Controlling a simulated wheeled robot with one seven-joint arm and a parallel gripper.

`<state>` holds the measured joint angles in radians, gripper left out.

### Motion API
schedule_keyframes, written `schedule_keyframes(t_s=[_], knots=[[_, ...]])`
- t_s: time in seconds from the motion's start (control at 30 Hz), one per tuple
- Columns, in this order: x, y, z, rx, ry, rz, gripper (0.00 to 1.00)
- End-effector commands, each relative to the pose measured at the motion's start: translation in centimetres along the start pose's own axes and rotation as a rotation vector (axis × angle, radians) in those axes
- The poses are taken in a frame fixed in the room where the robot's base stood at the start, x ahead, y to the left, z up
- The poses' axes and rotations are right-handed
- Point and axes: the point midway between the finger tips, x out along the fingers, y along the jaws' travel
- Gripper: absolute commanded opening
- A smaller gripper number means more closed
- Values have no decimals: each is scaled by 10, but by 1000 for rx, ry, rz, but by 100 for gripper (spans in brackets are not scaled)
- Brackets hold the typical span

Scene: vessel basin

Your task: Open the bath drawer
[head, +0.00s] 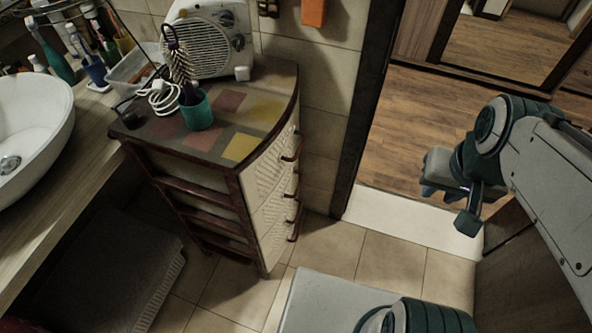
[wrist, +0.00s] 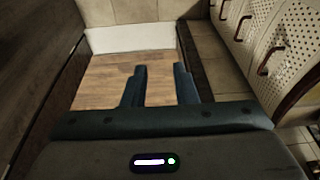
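The bath drawer unit (head: 263,190) is a dark brown cabinet with cream woven drawer fronts. It stands left of centre in the head view, and its drawers look shut. Several dark red-brown handles (head: 292,148) run down its front. In the wrist view the drawer fronts (wrist: 285,42) and handles (wrist: 270,61) show at the upper right. My gripper (head: 447,206) is to the right of the unit in the head view, apart from it, in front of the doorway. In the wrist view my gripper (wrist: 160,88) has its fingers apart with nothing between them.
On the unit stand a fan heater (head: 207,38), a teal cup (head: 196,110) with a brush, and a white coiled cable (head: 163,97). A counter (head: 75,150) with a white basin (head: 35,125) is at left. Tiled floor (head: 325,245) in front of the drawers is clear.

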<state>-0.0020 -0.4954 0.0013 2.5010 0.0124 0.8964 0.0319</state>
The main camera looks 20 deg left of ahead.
Motion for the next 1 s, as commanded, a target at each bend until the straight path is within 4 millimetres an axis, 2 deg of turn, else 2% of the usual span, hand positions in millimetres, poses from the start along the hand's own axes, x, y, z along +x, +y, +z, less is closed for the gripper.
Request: schedule_keyframes(t_s=[0.17, 0.47, 0.77, 1.0], knots=[[48, -12, -1, 185, -113, -56, 26], [164, -56, -10, 723, -453, -168, 26], [284, -96, -19, 1289, -842, -187, 26], [387, -123, -25, 1737, -1187, -127, 26]])
